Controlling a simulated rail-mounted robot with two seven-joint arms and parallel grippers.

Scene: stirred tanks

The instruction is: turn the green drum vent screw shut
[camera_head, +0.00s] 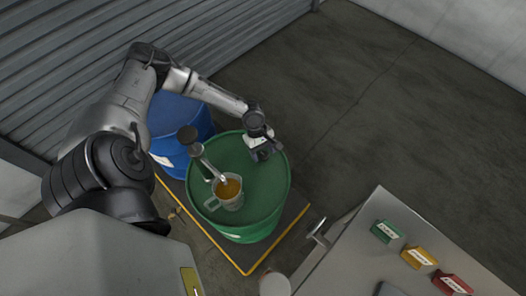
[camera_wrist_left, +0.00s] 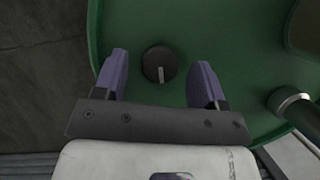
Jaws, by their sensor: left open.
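The green drum (camera_head: 212,160) stands upright beside a blue drum. The vent screw (camera_wrist_left: 160,64) is a round black knob with a light mark, on the drum's green top near the rim in the left wrist view. In the head view my left gripper (camera_head: 265,153) is over the drum's far right side and hides the screw. In the left wrist view my left gripper (camera_wrist_left: 160,82) is open. Its two purple-grey fingers are on either side of the knob in the picture, with clear gaps. I cannot tell the height between fingertips and knob. My right gripper is not in view.
A metal pump or tap (camera_head: 205,165) rises from the green drum, with a jug (camera_head: 229,193) of amber liquid by it. The blue drum (camera_head: 176,124) is behind left. A grey cabinet (camera_head: 345,262) at lower right bears green, yellow and red boxes. The floor (camera_head: 375,110) at right is clear.

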